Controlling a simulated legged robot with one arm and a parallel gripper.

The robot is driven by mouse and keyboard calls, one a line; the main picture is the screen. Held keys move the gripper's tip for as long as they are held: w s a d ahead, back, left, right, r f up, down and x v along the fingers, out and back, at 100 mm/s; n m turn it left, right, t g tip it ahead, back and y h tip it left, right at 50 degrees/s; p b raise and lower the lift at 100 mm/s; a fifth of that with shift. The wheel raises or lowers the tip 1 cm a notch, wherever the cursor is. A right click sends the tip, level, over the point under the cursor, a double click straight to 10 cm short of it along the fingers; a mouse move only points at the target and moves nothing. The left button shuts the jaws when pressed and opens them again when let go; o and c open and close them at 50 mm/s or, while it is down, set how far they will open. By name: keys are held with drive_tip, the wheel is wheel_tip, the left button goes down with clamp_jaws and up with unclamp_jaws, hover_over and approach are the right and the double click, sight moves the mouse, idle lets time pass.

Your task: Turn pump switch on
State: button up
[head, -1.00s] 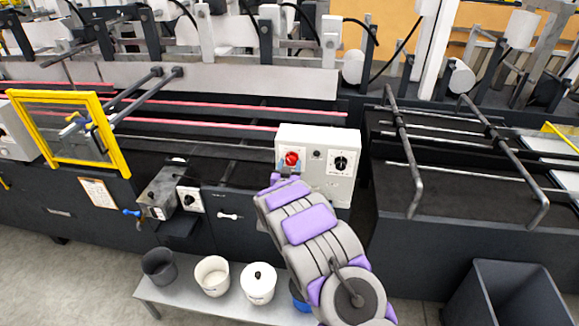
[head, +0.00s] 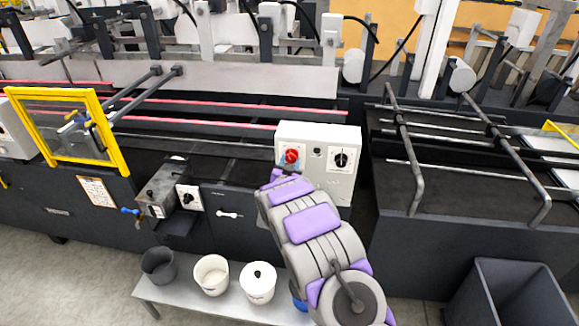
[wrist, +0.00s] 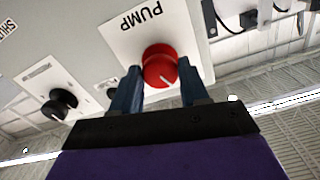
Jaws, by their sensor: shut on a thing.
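The pump switch is a red round knob (head: 291,157) on a white control box (head: 325,190) in the head view. In the wrist view the red knob (wrist: 159,66) sits on a white plate marked "PUMP", and a pale pointer line shows on its face. My gripper (head: 288,163) is at the knob, with its blue fingers on either side of it. In the wrist view my gripper (wrist: 160,76) has one finger at each side of the knob, shut on it. The exact finger contact is partly hidden.
A black knob (head: 341,160) sits on the same box, right of the red one. A small box with a dial (head: 189,198) and a yellow-framed guard (head: 107,93) stand to the left. Several pots stand on a low bench (head: 185,302). A dark bin (head: 515,295) is at lower right.

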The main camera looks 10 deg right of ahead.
drive_tip(key=m+b, duration=0.6)
drive_tip(key=shift+f, duration=0.2)
drive_tip(key=m+b, duration=0.4)
drive_tip(key=b, duration=0.1)
drive_tip(key=shift+r+m+b, duration=0.1)
drive_tip(key=shift+m+b, duration=0.5)
drive_tip(key=shift+m, duration=0.1)
drive_tip(key=o, duration=1)
drive_tip(key=shift+r, duration=0.1)
drive_tip(key=shift+o, duration=0.2)
drive_tip(key=p+v, duration=0.2)
drive_tip(key=v, duration=1.5)
drive_tip(key=shift+s, duration=0.15)
drive_tip(key=shift+a, duration=0.15)
